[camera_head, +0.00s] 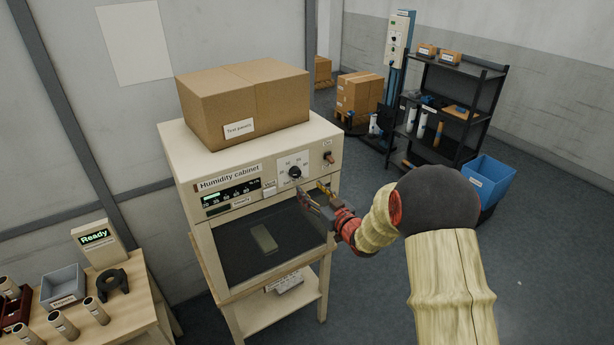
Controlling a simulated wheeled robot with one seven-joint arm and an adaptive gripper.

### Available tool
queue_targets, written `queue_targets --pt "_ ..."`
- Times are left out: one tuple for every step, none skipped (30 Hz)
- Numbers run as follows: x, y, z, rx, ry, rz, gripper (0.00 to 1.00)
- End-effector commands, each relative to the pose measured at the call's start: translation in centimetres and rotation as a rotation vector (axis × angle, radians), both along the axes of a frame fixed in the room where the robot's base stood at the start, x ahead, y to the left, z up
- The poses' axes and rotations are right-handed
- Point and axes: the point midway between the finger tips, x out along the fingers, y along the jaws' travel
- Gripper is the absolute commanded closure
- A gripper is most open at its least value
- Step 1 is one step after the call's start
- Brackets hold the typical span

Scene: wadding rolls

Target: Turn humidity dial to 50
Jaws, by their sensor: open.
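The humidity cabinet (203,167) is a cream box on a wooden stand. Its front panel carries the humidity dial (295,173), a round black knob on a white plate with a scale. The pointer's setting is too small to read. My gripper (312,195) is open and empty, just below and slightly right of the dial, in front of the dark door window. It appears apart from the knob. Left of the dial a dark display (232,191) shows small digits that I cannot read.
A cardboard box (243,100) labelled Test panels sits on the cabinet. A switch (328,157) is right of the dial. A bench at lower left holds a Ready display (95,238), a grey bin (63,284) and several rolls. A black shelf (447,105) and blue bin (489,181) stand right.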

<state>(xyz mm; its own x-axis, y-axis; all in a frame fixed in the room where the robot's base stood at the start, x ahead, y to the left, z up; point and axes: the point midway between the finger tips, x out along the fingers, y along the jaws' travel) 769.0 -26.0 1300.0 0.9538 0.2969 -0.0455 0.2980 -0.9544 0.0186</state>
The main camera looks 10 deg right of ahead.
Motion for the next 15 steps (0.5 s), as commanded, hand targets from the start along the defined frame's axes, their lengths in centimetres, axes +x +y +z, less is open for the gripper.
queue_targets --pt "-0.1 0.2 0.6 0.012 -0.02 0.008 0.51" --pt "0.0 0.3 0.9 0.018 -0.03 0.011 0.51" --pt "0.0 0.4 1.2 0.025 -0.039 0.013 0.51" --pt "0.2 0.5 1.3 0.029 -0.043 0.015 0.51" --pt "0.4 0.6 1.4 0.032 -0.042 0.015 0.51" --pt "0.7 0.7 1.4 0.033 -0.041 0.015 0.51" --pt "1.0 0.8 1.4 0.033 -0.041 0.014 0.51" --pt "1.4 0.9 1.4 0.033 -0.041 0.014 0.51" --pt "2.0 1.1 1.4 0.032 -0.04 0.014 0.51" --pt "2.4 1.3 1.4 0.032 -0.04 0.015 0.51" --pt "2.9 1.4 1.4 0.032 -0.04 0.015 0.51" --pt "3.5 1.6 1.4 0.032 -0.04 0.015 0.51" --pt "4.0 1.8 1.4 0.032 -0.04 0.015 0.51" --pt "4.4 1.9 1.4 0.033 -0.039 0.014 0.51" --pt "5.0 2.1 1.4 0.033 -0.039 0.013 0.51"
